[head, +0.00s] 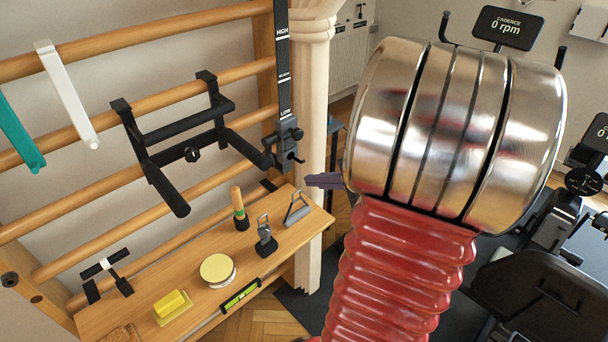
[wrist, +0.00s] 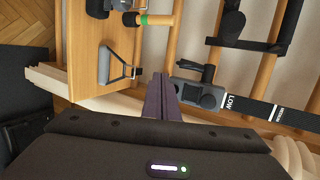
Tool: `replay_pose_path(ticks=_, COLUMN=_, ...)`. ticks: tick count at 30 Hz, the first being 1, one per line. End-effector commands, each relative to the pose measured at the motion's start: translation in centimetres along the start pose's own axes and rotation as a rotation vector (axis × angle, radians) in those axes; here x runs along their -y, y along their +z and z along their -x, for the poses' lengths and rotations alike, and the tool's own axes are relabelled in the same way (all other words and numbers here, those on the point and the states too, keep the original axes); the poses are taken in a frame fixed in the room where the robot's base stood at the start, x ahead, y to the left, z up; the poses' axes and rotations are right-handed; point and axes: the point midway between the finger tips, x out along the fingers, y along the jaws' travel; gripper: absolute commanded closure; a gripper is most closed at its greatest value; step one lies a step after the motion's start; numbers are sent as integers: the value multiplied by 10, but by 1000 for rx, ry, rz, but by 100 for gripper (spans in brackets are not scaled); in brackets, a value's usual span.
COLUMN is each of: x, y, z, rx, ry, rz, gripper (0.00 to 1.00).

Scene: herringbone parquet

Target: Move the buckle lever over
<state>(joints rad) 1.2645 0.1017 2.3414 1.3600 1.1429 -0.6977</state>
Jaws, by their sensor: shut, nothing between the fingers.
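The fingers also show in the wrist view (wrist: 160,80). My arm hides much of the right.
A wooden shelf (head: 178,300) below holds a grey-handled stirrup (head: 298,212), a wooden-handled tool (head: 239,210), a black clip (head: 265,238), a round yellow-topped tin (head: 218,270) and a yellow block (head: 172,305). A black bar frame (head: 190,125) hangs left. A pale post (head: 313,100) stands behind.

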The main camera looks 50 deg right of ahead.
Motion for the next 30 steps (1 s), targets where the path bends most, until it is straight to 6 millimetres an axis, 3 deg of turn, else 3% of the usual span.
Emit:
replay_pose_path(ticks=10, x=-14, y=0, z=26, rx=1, ry=0, rz=0, gripper=100)
replay_pose_path(ticks=30, x=-14, y=1, z=26, rx=5, ry=1, rz=3, gripper=100)
